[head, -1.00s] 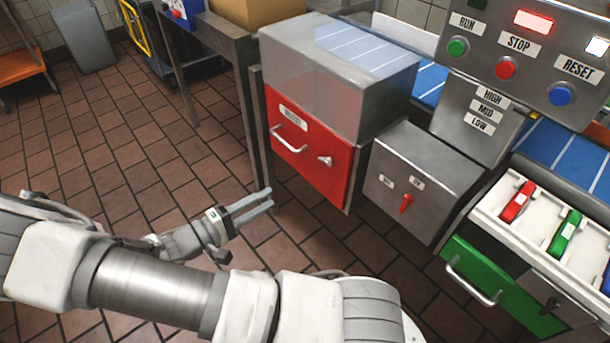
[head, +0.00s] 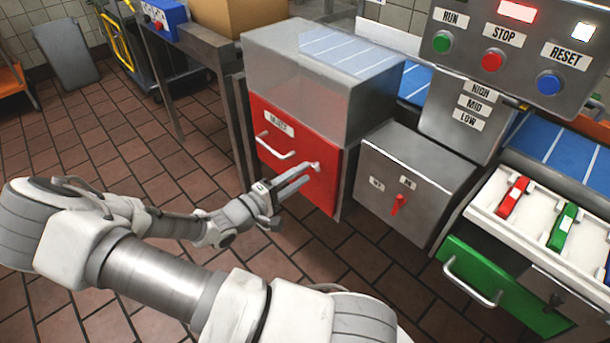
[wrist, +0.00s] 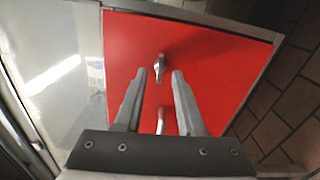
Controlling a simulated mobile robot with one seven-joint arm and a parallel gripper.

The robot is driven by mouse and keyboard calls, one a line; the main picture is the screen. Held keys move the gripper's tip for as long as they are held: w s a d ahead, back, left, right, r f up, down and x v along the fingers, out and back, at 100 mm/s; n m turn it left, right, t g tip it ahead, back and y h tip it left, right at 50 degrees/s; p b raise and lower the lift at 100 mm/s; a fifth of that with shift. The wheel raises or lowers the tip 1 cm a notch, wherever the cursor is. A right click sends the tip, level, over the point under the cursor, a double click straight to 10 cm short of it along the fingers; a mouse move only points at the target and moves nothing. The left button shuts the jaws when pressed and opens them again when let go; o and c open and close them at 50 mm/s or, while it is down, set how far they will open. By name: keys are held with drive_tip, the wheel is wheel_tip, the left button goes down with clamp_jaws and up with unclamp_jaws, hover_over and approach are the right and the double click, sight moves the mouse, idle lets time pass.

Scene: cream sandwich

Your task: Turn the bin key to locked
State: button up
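The bin (head: 290,185) has a red front with a silver bar handle (head: 273,148) and a label, partly readable, above it; its front looks closed. A small silver key (head: 315,167) sticks out near the right side of the front. The key also shows in the wrist view (wrist: 159,66), just beyond the gap between the fingertips. My gripper (head: 308,174) is open and empty, its fingers pointing at the red front close to the key. Contact with the key cannot be told. In the wrist view, my gripper (wrist: 160,75) has the handle (wrist: 160,120) showing between its fingers.
A grey box with a red switch (head: 398,204) stands right of the bin. A green drawer (head: 505,290) with a handle is open at lower right, below a tray (head: 487,214) of coloured items. A control panel (head: 515,45) is above.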

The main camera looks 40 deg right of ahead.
drive_tip(key=shift+w+d, duration=0.1)
drive_tip(key=shift+d, duration=0.85)
clamp_jaws()
